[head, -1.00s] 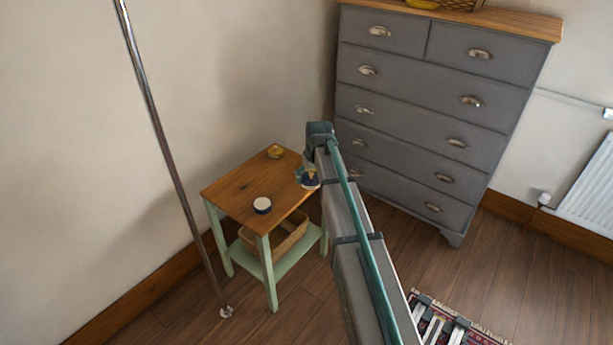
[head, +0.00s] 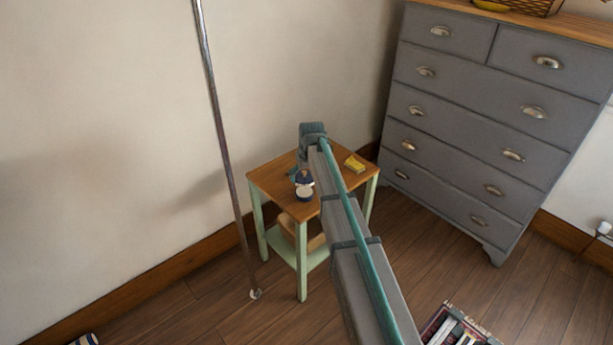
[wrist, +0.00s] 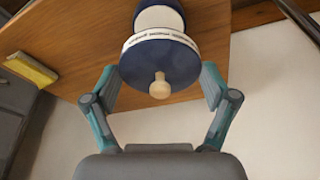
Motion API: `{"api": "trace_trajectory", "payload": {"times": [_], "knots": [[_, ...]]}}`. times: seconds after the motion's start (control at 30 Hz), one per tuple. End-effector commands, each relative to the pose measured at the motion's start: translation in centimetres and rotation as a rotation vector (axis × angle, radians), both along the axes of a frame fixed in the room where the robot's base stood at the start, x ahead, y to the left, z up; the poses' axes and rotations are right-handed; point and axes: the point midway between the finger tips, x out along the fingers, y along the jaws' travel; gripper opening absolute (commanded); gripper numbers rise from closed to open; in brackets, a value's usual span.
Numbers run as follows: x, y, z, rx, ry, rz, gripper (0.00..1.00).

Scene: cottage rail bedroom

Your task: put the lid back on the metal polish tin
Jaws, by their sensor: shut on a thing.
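The metal polish tin (head: 304,195) stands on the small wooden-topped table, dark blue with a pale top. In the wrist view part of it shows beyond the lid, at the top edge (wrist: 158,16). The lid (wrist: 160,66) is a dark blue disc with a white lettered rim and a pale knob facing the camera. My gripper (wrist: 160,88) is shut on the lid, one finger on each side. In the head view my gripper (head: 302,172) is at the tin, with the lid just above it. I cannot tell whether lid and tin touch.
The table (head: 270,180) has green legs and a lower shelf with a basket (head: 314,241). A yellow block (head: 354,163) lies toward its right side. A metal pole (head: 222,130) stands left of it, and a grey chest of drawers (head: 470,140) at right.

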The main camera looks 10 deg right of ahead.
Motion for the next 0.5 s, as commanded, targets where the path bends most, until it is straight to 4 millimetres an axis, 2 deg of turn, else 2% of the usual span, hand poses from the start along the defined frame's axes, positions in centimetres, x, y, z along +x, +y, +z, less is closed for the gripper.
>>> {"api": "trace_trajectory", "payload": {"times": [0.3, 0.5], "knots": [[0.0, 0.0, 0.2, 0.000, 0.000, -0.001, 0.61], [0.0, 0.0, -1.2, 0.000, 0.000, -0.001, 0.61]]}}
